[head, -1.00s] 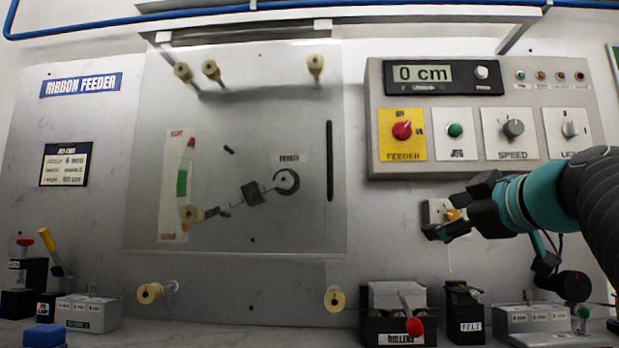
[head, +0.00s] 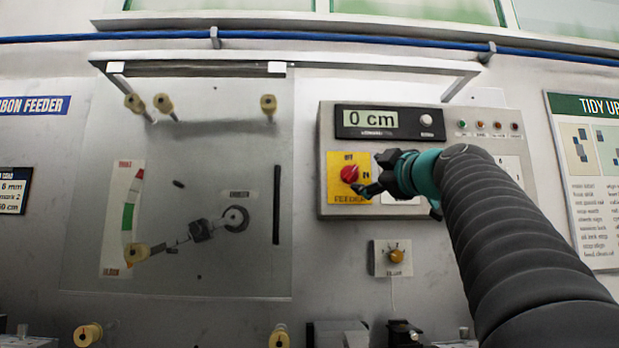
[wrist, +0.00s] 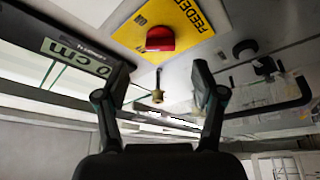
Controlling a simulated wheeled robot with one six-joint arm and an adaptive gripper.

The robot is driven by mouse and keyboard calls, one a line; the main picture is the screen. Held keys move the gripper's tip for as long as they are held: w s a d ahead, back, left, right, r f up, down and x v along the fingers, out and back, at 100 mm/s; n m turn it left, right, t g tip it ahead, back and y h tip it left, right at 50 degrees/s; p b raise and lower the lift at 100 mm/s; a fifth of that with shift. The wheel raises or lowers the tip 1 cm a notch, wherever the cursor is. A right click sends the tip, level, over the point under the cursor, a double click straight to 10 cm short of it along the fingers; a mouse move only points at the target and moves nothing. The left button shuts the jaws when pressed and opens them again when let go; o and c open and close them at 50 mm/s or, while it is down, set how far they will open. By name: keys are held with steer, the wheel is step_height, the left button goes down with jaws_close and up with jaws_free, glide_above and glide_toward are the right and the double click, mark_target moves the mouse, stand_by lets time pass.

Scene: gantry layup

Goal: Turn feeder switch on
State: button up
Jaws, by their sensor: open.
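The feeder switch is a red knob (head: 349,174) on a yellow plate (head: 336,190) at the left of the control box, with OFF marked above it and ON to its right. I cannot tell which mark the knob points at. My gripper (head: 371,175) is open just right of the knob, its fingers spread above and below. In the wrist view the red knob (wrist: 160,38) lies beyond the open fingers of my gripper (wrist: 158,88), apart from them. The knob is not gripped.
The control box's display (head: 381,122) reads 0 cm, with small indicator lamps to its right. My arm hides the box's middle and lower right. A small orange-knobbed box (head: 391,258) hangs below. A clear panel (head: 200,275) with spools stands at left.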

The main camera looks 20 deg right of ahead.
mark_target(353, 174)
steer(key=shift+p+x, duration=1.1)
steer(key=shift+x, duration=2.05)
steer(key=c, duration=1.1)
steer(key=shift+c, duration=0.2)
